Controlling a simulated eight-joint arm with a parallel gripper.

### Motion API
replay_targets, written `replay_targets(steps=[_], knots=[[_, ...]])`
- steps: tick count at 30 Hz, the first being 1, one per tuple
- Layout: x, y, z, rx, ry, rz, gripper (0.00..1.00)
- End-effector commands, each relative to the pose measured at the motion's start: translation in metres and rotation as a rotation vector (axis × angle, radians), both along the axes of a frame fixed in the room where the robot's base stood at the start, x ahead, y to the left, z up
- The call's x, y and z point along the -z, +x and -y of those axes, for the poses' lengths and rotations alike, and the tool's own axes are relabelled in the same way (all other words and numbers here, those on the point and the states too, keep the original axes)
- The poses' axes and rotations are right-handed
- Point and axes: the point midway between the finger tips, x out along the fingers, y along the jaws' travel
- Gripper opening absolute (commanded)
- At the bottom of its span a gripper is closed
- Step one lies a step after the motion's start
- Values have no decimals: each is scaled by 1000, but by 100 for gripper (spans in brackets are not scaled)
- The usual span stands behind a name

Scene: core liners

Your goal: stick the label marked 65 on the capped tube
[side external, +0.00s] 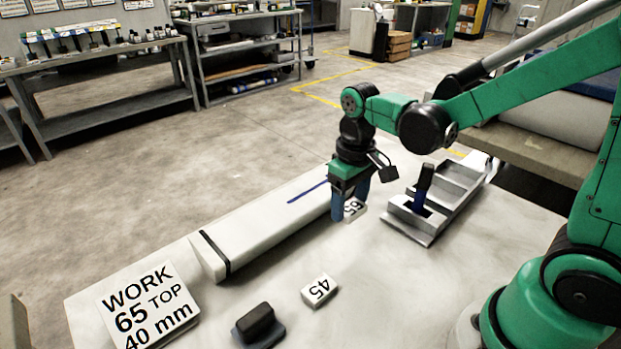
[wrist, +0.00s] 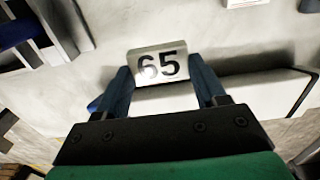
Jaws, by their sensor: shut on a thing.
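My gripper (side external: 350,204) has its blue fingers closed on the sides of the white label block marked 65 (side external: 355,209). In the wrist view the label (wrist: 158,66) sits between the fingertips (wrist: 163,78) with its number facing the camera. The label is low beside the right end of the long white tube (side external: 270,219); whether it touches the table I cannot tell. The tube has a black band (side external: 214,253) near its left end and a blue line (side external: 308,191) on top. Its right end is hidden behind my gripper. The tube also shows behind the fingers in the wrist view (wrist: 262,92).
A label marked 45 (side external: 320,290) lies on the table (side external: 385,285). A dark block on a blue base (side external: 258,325) is at the front. A card (side external: 148,308) reads WORK 65 TOP 40 mm. A metal tray (side external: 452,190) with an upright dark-handled tool (side external: 424,185) stands right of my gripper.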

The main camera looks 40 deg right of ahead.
Motion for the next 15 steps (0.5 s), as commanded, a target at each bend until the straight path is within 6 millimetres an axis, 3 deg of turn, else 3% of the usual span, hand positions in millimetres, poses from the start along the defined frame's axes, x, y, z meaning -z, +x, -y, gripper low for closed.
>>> replay_targets(steps=[6,12,15], knots=[[-29,70,-67,-11,0,0,22],[-49,101,-130,-7,0,0,22],[-54,106,-149,-4,0,0,22]])
